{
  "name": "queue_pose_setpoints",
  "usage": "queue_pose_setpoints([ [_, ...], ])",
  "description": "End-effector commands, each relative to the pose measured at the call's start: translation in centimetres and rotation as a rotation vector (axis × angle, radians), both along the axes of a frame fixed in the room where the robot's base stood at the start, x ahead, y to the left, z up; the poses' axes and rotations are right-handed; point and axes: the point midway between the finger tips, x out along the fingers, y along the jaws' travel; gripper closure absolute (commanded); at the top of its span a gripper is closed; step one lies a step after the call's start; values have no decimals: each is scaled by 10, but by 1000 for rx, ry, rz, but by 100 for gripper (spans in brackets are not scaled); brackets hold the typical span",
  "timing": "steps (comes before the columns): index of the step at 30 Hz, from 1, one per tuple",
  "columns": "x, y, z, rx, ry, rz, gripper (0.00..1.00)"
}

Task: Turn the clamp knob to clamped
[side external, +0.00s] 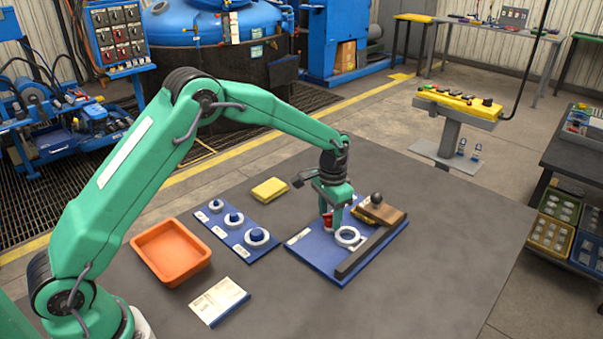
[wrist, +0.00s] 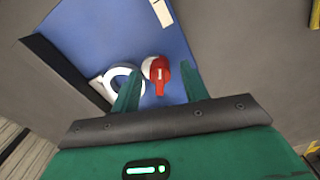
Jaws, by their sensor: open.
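The red clamp knob (wrist: 157,70) sits on the blue board (wrist: 95,35) in the wrist view, its narrow handle pointing toward the bottom of the picture. A white disc shows beside it, partly covered. In the side view the red knob (side external: 327,221) shows just below my fingers, partly hidden. My gripper (wrist: 160,84) is open, its two green fingers to either side of the knob's handle; I cannot tell whether they touch it. My gripper (side external: 335,197) points down over the board in the side view. A white ring (side external: 348,236) lies close beside the knob.
A dark bar (side external: 366,252) and a brown block with a black ball grip (side external: 385,213) are on the same board. Left are a blue panel with several round pieces (side external: 240,222), an orange tray (side external: 160,260), a yellow pad (side external: 269,189) and a paper card (side external: 219,300). The table's right side is clear.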

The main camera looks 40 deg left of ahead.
Motion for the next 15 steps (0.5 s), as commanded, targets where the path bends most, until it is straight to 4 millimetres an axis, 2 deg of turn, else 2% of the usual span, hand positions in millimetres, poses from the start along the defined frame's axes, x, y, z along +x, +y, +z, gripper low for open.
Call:
queue_pose_setpoints([
  [8, 1, 0, 23, 0, -4, 0, 55],
  [15, 1, 0, 55, 0, -4, 0, 55],
])
